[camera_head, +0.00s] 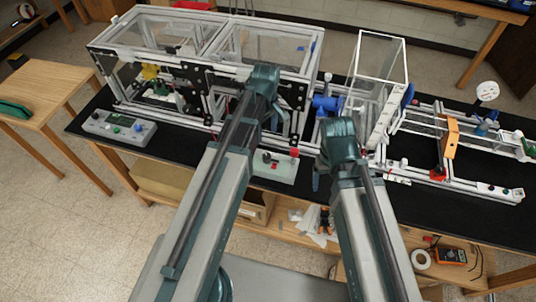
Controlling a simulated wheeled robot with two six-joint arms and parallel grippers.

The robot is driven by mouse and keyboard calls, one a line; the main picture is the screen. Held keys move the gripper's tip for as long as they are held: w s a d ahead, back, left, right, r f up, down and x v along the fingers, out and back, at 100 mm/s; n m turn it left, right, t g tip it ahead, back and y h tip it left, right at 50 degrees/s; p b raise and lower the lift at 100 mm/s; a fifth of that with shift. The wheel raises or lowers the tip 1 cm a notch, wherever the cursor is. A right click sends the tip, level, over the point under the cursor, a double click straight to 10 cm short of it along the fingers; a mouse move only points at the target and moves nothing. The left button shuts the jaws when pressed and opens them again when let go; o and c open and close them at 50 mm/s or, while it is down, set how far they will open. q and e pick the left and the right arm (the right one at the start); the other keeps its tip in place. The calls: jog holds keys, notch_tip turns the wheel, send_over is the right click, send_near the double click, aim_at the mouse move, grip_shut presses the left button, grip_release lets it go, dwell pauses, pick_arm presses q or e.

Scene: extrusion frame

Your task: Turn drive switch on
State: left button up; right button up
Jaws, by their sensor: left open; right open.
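A grey control box (118,127) with a small display, a green button and dark knobs sits at the left front of the black bench. A pale switch panel (275,164) with a red button and dark knobs lies at the bench's front edge between my arms. I cannot tell which of these carries the drive switch. My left gripper (277,117) is beyond the end of my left arm, in front of the framed enclosure, mostly hidden. My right gripper (316,172) hangs right of the pale panel, partly hidden behind my arm. Both are open, and I see nothing held.
The aluminium framed enclosure (150,32) fills the bench's left rear. A clear box (379,55) and rails with an orange bracket (450,143) stand to the right. A wooden table (48,84) stands left. A shelf below holds a multimeter (449,255) and a tape roll (420,259).

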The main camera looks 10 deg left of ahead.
aim_at(267, 155)
pick_arm(q)
notch_tip(267, 155, down, 14)
jog(key=b, duration=1.3)
jog(key=shift+r, duration=0.2)
jog(key=shift+r, duration=0.1)
grip_shut()
